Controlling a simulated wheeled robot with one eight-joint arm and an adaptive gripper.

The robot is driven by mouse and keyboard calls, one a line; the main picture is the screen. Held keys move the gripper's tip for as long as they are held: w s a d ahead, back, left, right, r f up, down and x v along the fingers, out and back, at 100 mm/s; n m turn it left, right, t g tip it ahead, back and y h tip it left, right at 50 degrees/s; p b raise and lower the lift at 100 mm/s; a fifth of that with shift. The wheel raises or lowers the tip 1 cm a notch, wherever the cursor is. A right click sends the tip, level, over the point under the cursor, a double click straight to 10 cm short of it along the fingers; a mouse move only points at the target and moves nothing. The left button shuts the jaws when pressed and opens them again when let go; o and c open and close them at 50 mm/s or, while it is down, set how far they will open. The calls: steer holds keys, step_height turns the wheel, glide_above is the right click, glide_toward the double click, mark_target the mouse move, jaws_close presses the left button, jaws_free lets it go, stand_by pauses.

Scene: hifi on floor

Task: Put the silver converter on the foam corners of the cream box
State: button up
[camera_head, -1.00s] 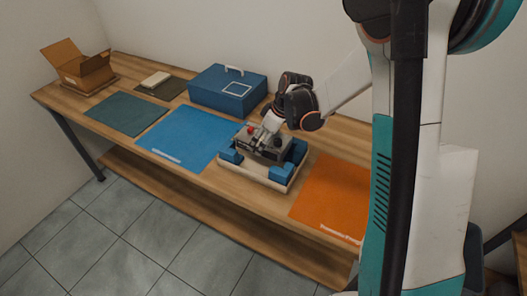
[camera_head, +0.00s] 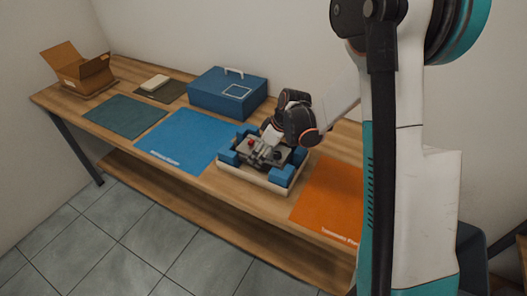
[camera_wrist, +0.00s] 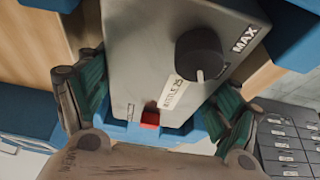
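The silver converter (camera_head: 258,155) is a grey box with a black knob, a red switch and a "MAX" mark, and it fills the middle of the wrist view (camera_wrist: 165,65). My gripper (camera_head: 267,142) reaches down over it. Its green-padded fingers (camera_wrist: 160,105) lie against two opposite sides, shut on the converter. The cream box (camera_head: 252,179) stands below, with blue foam corners (camera_head: 281,173) inside it. The converter is low between the foam corners. I cannot tell whether it rests on them; the far corner is partly hidden by my gripper.
An orange mat (camera_head: 327,195) lies right of the cream box and a blue mat (camera_head: 185,138) left. A blue case (camera_head: 228,92) stands behind. A green mat (camera_head: 125,117), a pale block (camera_head: 156,81) and an open cardboard box (camera_head: 82,72) are farther left.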

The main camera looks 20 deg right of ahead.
steer(key=shift+o, duration=0.5)
steer(key=shift+r, duration=0.15)
steer(key=shift+r+p, duration=0.3)
steer(key=p+v, duration=0.3)
steer(key=v, duration=0.9)
steer(key=shift+s+a+r+p, duration=0.1)
steer(key=shift+s+r+p, duration=0.05)
steer(key=shift+p, duration=0.2)
steer(key=s+a+r+m+t+h, duration=0.1)
steer(key=s+r+m, duration=0.3)
steer(key=s, duration=0.8)
steer(key=s+a+r+m+t+h, duration=0.2)
steer(key=s+r+m, duration=0.3)
steer(key=s+r, duration=0.3)
steer(key=shift+s+r+t, duration=0.35)
steer(key=shift+s+t, duration=0.15)
steer(key=shift+s, duration=1.4)
